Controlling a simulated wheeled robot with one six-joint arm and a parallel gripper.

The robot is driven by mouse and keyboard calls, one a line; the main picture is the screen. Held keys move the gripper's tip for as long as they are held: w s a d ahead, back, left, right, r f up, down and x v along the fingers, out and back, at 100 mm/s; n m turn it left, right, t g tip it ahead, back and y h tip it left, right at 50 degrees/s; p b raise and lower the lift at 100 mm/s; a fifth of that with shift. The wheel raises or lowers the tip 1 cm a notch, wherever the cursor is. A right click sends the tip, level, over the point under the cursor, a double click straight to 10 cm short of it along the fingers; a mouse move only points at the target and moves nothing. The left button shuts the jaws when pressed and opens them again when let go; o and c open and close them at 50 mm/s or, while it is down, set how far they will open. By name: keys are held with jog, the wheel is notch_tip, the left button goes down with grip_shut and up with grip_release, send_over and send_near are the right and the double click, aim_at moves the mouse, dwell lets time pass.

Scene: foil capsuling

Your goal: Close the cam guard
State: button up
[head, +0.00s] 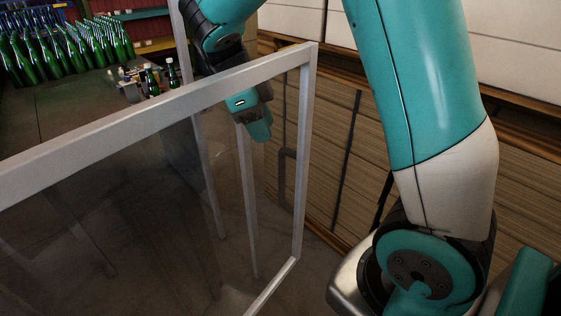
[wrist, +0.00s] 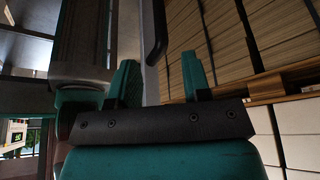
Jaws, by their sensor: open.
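The cam guard (head: 120,116) seems to be the large clear panel with a pale metal frame that fills the left and middle of the head view. A dark curved bar that looks like its handle (head: 284,170) shows near the frame's right upright; a dark bar, likely the same handle, shows in the wrist view (wrist: 153,30). My gripper (head: 258,130) is by the panel's upper right part, above and left of that bar. In the wrist view my gripper (wrist: 160,76) has its two teal fingers apart with nothing between them. The bar is beyond the fingertips, apart from them.
Many green bottles (head: 60,55) stand on a dark surface at the far left, with two darker bottles (head: 152,80) nearer. Stacked cardboard sheets (head: 335,150) on pallets, with white boxes (head: 515,40) above, line the right side close to my arm.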

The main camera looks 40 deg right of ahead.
jog(key=p+x, duration=0.1)
jog(key=x, duration=0.8)
jog(key=shift+f+p, duration=0.35)
jog(key=shift+s, duration=0.1)
grip_shut()
